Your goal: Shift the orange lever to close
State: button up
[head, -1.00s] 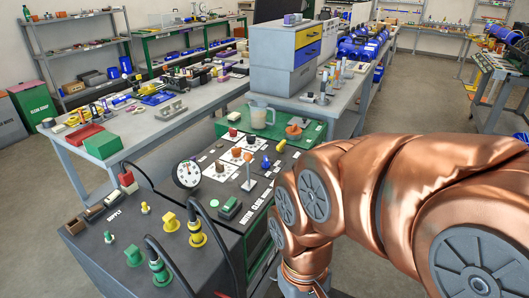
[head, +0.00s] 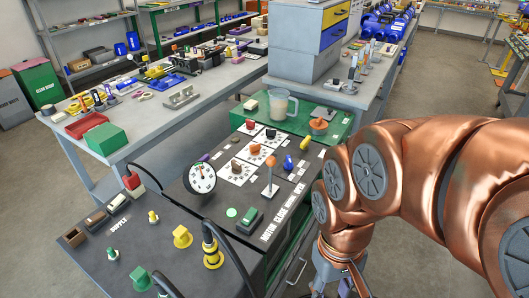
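The orange lever (head: 270,163) is a thin grey stick with an orange ball on top. It stands nearly upright on the dark cart panel, beside a white label strip (head: 283,212) that reads MOTOR CLOSE, with smaller words further along it. My copper arm comes in from the right, and its wrist points down at the cart's right side. My gripper (head: 335,286) is at the bottom edge, right of and apart from the lever. Its fingers are mostly cut off, so its opening does not show.
A round gauge (head: 200,177) stands left of the lever. A green button block (head: 249,219), a blue knob (head: 288,162) and a yellow knob (head: 304,144) are close by. A clear jug (head: 282,106) stands on a green mat behind.

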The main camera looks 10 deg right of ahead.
aim_at(270, 161)
jog(key=z, duration=0.55)
jog(key=k, duration=1.3)
jog(key=u, duration=0.3)
jog(key=i, duration=0.8)
jog(key=u, duration=1)
jog(key=i, duration=0.4)
jog(key=u, duration=0.2)
